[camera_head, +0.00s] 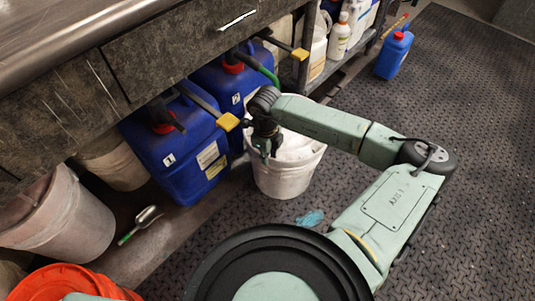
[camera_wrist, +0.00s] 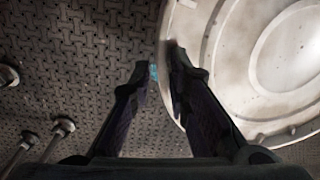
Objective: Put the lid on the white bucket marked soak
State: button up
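The white bucket (camera_head: 284,182) stands on the floor in front of the blue jugs; no marking is readable on it. A pale round disc with concentric rings, which looks like the lid (camera_wrist: 270,65), fills the right of the wrist view. A pale top surface shows at the bucket's mouth in the head view, partly behind my arm; I cannot tell how the lid is seated. My gripper (camera_head: 264,148) points down at the bucket's left rim. In the wrist view my gripper (camera_wrist: 162,72) has its fingers apart, with the disc's left edge by the right finger and nothing clearly held.
Blue jugs (camera_head: 180,150) stand close on the left under the counter (camera_head: 180,50). A grey-white bucket (camera_head: 62,215) and an orange bucket (camera_head: 70,283) are at lower left. A scoop (camera_head: 140,222) and a light-blue item (camera_head: 310,218) lie on the floor. Open floor lies right.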

jog(key=shift+o, duration=1)
notch_tip(320, 180, up, 12)
jog(key=shift+s, duration=0.25)
jog(key=shift+a+r, duration=0.1)
jog(key=shift+a, duration=0.05)
